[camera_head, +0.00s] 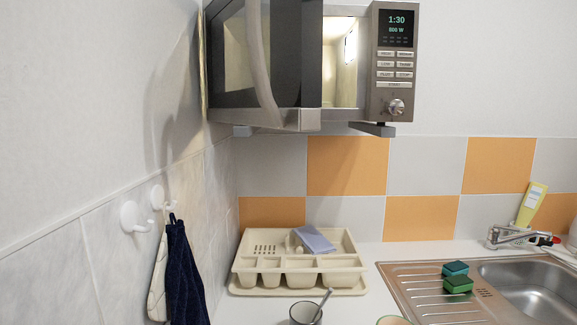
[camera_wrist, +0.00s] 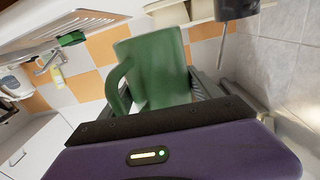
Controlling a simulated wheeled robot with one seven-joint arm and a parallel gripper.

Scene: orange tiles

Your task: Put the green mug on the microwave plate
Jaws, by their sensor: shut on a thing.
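The green mug (camera_wrist: 155,68) fills the middle of the wrist view, its handle on the left. My gripper (camera_wrist: 163,92) is shut on it; the mug partly hides the fingers. In the head view, my gripper is out of sight. A pale greenish rim (camera_head: 394,320) is cut off at the bottom edge; I cannot tell if it is this mug. The microwave (camera_head: 392,75) hangs on the wall at the top, its door (camera_head: 265,60) swung open and its inside lit. The microwave plate is not visible from this angle.
A dark cup (camera_head: 305,314) with a utensil stands on the counter, also near the mug in the wrist view (camera_wrist: 238,8). A beige cutlery tray (camera_head: 300,278) is behind it. The sink (camera_head: 530,285) with sponges (camera_head: 457,284) is at right. A towel (camera_head: 184,275) hangs left.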

